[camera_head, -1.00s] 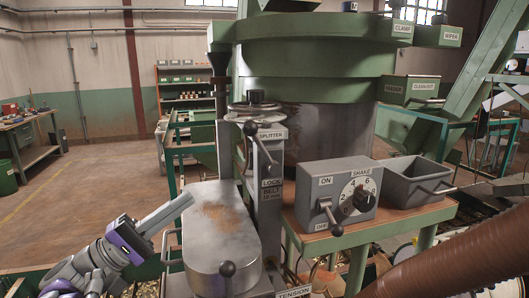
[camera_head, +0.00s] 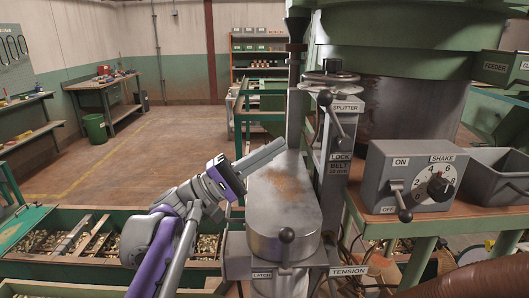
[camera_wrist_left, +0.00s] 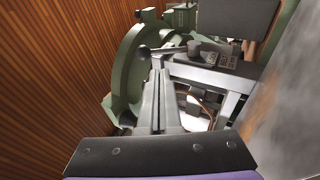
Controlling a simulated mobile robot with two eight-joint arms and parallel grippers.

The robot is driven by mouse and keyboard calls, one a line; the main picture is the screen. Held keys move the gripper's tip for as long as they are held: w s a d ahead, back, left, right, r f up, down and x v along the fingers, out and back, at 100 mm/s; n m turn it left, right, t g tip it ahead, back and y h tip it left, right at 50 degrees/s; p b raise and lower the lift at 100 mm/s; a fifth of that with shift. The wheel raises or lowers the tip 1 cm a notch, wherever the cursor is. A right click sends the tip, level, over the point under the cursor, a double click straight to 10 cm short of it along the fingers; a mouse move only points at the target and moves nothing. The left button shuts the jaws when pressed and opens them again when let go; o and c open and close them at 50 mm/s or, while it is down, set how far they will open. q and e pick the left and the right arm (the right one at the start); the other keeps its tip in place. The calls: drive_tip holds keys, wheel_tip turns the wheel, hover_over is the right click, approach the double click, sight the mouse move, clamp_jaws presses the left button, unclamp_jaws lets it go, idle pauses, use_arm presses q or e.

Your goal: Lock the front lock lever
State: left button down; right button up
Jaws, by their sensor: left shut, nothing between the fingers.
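A lever with a black ball knob (camera_head: 325,97) and a grey bar sits on the post beside the LOCK BELT label (camera_head: 340,163). In the left wrist view, a ball-ended lever (camera_wrist_left: 168,50) lies roughly level beside the same label, just beyond the fingertips. My left gripper (camera_head: 278,147) is shut and empty. In the head view its fingers overlap the far left edge of the grey rounded cover (camera_head: 270,205), left of the post. In the left wrist view the fingertips (camera_wrist_left: 158,68) appear close to the lever; I cannot tell whether they touch. My right gripper is not in view.
The grey shake box (camera_head: 410,180) is right of the post. Bins of nuts (camera_head: 100,245) lie at lower left. Open floor (camera_head: 150,150) lies behind.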

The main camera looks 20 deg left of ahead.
use_arm(q)
approach(352, 104)
drive_tip(key=shift+w+d+r+p, duration=0.15)
drive_tip(key=shift+d+r+p, duration=0.1)
drive_tip(key=shift+r, duration=0.15)
drive_tip(key=shift+w+d+r+p, duration=0.15)
drive_tip(key=shift+w+d+r, duration=0.1)
drive_tip(key=shift+r, duration=0.1)
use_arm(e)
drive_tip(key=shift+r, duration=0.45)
use_arm(q)
drive_tip(key=shift+r, duration=0.1)
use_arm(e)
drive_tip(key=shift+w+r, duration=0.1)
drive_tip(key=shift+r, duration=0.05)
